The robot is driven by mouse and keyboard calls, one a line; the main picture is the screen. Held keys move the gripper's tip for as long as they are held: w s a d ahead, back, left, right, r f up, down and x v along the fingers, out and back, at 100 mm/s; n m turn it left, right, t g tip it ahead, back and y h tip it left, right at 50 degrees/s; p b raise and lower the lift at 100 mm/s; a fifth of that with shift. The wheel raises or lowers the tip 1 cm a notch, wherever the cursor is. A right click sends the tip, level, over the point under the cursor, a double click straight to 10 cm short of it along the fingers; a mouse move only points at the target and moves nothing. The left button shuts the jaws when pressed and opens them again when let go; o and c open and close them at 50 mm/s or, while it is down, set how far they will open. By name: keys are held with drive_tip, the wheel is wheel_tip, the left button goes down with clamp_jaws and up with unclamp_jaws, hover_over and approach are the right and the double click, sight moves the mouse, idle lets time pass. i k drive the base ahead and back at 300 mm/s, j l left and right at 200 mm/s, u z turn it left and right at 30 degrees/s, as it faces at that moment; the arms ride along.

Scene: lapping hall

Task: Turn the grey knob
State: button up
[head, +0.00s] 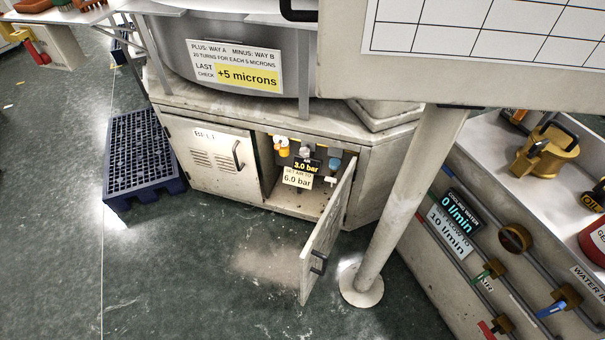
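The air fittings sit inside an open cabinet (280,195) under a large round machine. A black display there reads 3.0 bar (306,167), above a pale sign reading SET AIR TO 6.0 bar (297,178). A small dark grey shape (335,152) shows to the right of the display, above a blue part (335,164); it is too small to tell whether it is the grey knob. Orange and white parts (281,146) are at the left of the opening. My gripper is not in view.
The cabinet's right door (327,235) stands open towards the floor; the left door (212,158) is shut. A pale post (405,205) stands right of the open door. A blue pallet (140,160) lies at left. Pipes with valves (515,238) run at right. Floor in front is clear.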

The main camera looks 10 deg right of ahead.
sight(304, 153)
drive_tip(key=i+j+z, duration=0.2)
drive_tip(key=i+j, duration=0.2)
drive_tip(key=j, duration=0.2)
drive_tip(key=i+j+z, duration=0.2)
drive_tip(key=i+j, duration=0.2)
drive_tip(key=j, duration=0.25)
drive_tip(key=i+j+z, duration=0.1)
drive_tip(key=j, duration=0.25)
drive_tip(key=i+j+z, duration=0.1)
drive_tip(key=j, duration=0.25)
drive_tip(key=i+j+z, duration=0.1)
drive_tip(key=i+j, duration=0.15)
drive_tip(key=j, duration=0.15)
